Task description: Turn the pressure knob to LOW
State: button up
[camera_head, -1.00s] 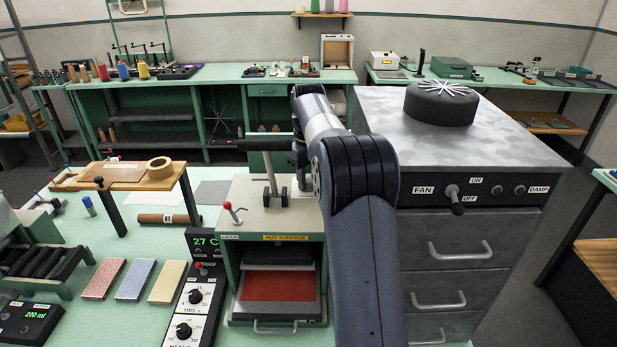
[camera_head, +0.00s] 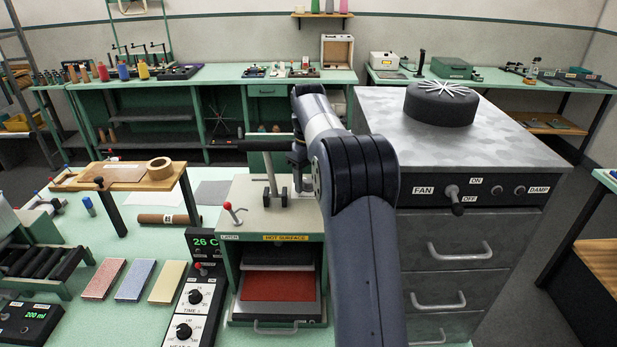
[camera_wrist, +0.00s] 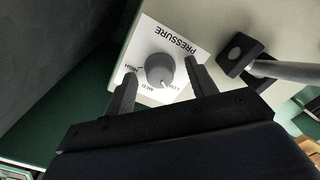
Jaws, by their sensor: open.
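The pressure knob (camera_wrist: 160,68) is a round grey knob on a white plate (camera_wrist: 182,48) marked PRESSURE, upside down in the wrist view. HIGH is at its left, MED below it and LOW at its lower right. A pale mark on its lower rim appears to lie between MED and LOW; its exact setting is hard to tell. My gripper (camera_wrist: 160,72) is open, with one finger on each side of the knob. I cannot tell whether either finger touches it. In the head view the knob is hidden, and the press (camera_head: 255,222) stands beside my arm.
A dark bracket with a grey rod (camera_wrist: 285,70) is close to the right finger in the wrist view.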

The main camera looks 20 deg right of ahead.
aim_at(309, 180)
notch_tip(309, 180, up, 11)
dwell(0.7)
jog(key=shift+f, duration=0.2)
jog(key=shift+f, duration=5.35)
jog(key=shift+r, duration=0.1)
